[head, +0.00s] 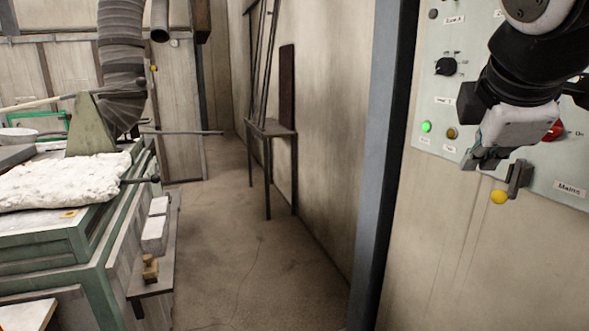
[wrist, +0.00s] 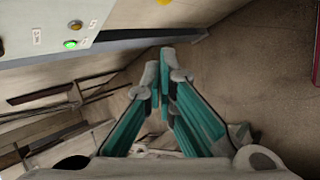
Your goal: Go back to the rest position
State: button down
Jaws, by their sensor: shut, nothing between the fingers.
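My gripper (head: 487,160) hangs in front of the control panel (head: 475,75) at the right of the head view. It is shut and empty, with its fingers pointing down. In the wrist view the fingertips (wrist: 165,62) are close together with nothing between them. A lever with a yellow knob (head: 499,197) juts from the panel just to the right of and below the fingertips, apart from them as far as I can tell. A green light (head: 426,127) glows on the panel and also shows in the wrist view (wrist: 70,44). My gripper partly covers the red switch (head: 553,131).
A green-framed bench (head: 90,245) with a white lumpy slab (head: 65,181) stands at the left. A narrow side table (head: 270,128) with long rods stands against the wall. The floor (head: 245,255) between bench and wall is clear. A blue-grey post (head: 375,160) stands left of the panel.

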jog(key=s+a+f+m+g+y, duration=0.1)
jog(key=s+a+f+m+y, duration=0.1)
jog(key=s+f+m, duration=0.5)
jog(key=s+a+f+m+g+y, duration=0.1)
jog(key=s+a+f+m+g, duration=0.1)
jog(key=s+f+m, duration=0.5)
notch_tip(320, 180, down, 2)
jog(key=shift+a+f+m+y, duration=0.2)
jog(key=shift+a+m+y, duration=0.25)
jog(key=shift+a, duration=0.4)
